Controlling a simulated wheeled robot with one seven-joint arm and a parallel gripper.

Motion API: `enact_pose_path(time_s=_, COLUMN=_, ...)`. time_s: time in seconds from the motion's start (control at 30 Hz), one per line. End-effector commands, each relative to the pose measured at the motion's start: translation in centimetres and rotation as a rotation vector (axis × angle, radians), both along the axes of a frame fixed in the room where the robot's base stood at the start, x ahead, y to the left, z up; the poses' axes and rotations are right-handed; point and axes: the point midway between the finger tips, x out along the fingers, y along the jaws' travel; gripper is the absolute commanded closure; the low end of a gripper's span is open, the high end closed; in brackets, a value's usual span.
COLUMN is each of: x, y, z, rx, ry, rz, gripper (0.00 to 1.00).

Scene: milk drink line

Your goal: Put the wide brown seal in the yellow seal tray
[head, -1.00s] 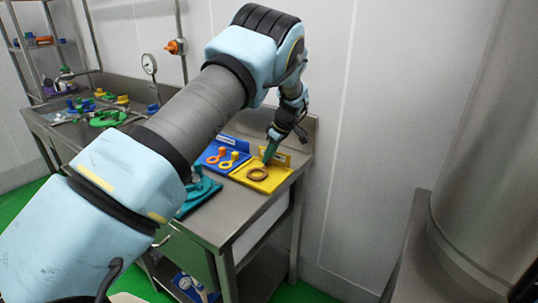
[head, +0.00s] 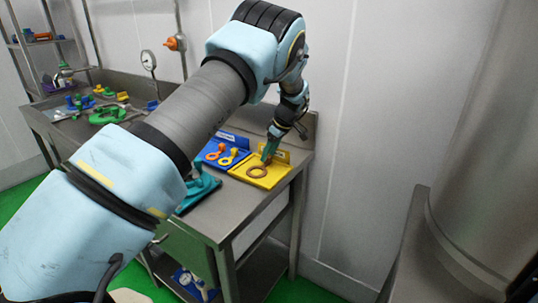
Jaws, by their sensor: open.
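The wide brown seal (head: 257,171) is a flat ring lying in the yellow seal tray (head: 273,182), toward the tray's left and middle. The tray sits at the right end of the steel bench. My gripper (head: 267,159) is open, with its teal fingers pointing down over the tray just behind and to the right of the seal. At this size I cannot tell whether a fingertip still touches the ring.
A blue tray (head: 212,161) with orange and yellow parts stands left of the yellow tray. A teal fixture (head: 200,190) is in front of it, partly hidden by my arm. Green and other coloured parts (head: 107,116) lie farther left on the bench (head: 235,213). A large steel vessel (head: 485,130) stands at right.

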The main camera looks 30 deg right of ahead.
Motion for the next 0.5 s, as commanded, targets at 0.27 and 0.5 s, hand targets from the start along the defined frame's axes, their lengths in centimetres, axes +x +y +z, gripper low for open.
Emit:
enact_pose_path(time_s=0.27, x=-1.8, y=-1.2, z=4.6, rx=-0.005, ry=-0.003, rz=-0.001, gripper=0.44)
enact_pose_path(time_s=0.5, x=-3.2, y=-1.9, z=8.7, rx=-0.002, ry=-0.001, rz=-0.001, gripper=0.44)
